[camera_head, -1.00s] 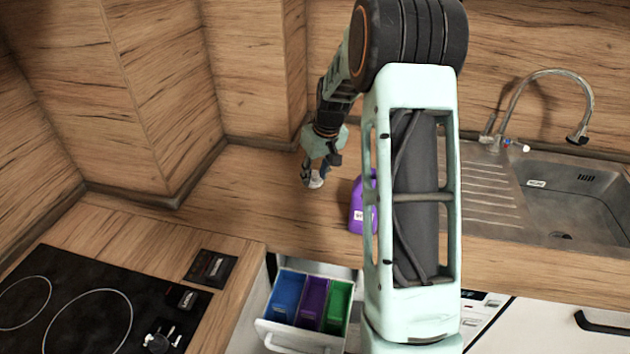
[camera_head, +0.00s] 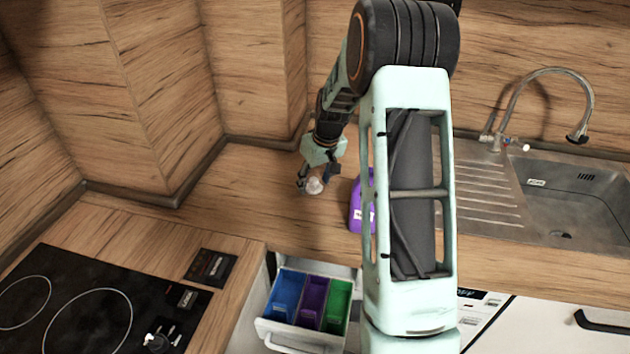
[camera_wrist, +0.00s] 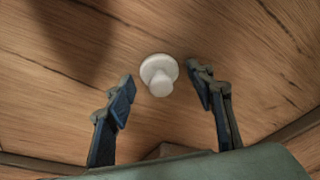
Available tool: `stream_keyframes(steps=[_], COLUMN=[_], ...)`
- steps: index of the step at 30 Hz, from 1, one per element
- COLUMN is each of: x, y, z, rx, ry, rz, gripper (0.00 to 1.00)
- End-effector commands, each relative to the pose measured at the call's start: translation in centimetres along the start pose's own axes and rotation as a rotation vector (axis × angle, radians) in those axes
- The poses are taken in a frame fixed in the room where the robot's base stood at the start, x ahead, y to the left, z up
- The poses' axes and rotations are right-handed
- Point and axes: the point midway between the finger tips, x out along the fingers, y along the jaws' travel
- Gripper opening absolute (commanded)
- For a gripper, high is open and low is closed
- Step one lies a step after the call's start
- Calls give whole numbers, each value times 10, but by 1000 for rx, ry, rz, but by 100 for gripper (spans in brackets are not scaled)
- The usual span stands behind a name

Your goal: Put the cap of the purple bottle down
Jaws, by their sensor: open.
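The white cap (camera_wrist: 158,76) rests on the wooden counter in the wrist view, with a narrower round part showing on its wide disc. My gripper (camera_wrist: 162,92) is open, with one finger on each side of the cap and gaps between them. In the head view the cap (camera_head: 314,186) is just below my gripper (camera_head: 316,178). The purple bottle (camera_head: 356,206) stands upright on the counter to the right, partly hidden by my arm. Its top is hard to make out.
An open drawer (camera_head: 282,328) with blue, purple and green bins is below the counter edge. A black hob (camera_head: 70,300) is at left, a sink (camera_head: 575,205) with a tap at right. The counter (camera_head: 235,200) left of my gripper is clear.

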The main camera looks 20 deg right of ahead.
Motion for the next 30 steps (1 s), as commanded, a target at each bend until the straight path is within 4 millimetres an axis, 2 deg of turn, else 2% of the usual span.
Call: stream_keyframes(steps=[5, 15, 18, 24, 30], x=[-17, -89, -105, -121, -123], y=[1, 1, 0, 0, 0], z=[-2, -2, -1, -1, -1], rx=[0, 0, 0, 0, 0], ry=[3, 4, 3, 1, 0], rz=[2, 2, 1, 1, 0], gripper=[49, 49, 49, 49, 49])
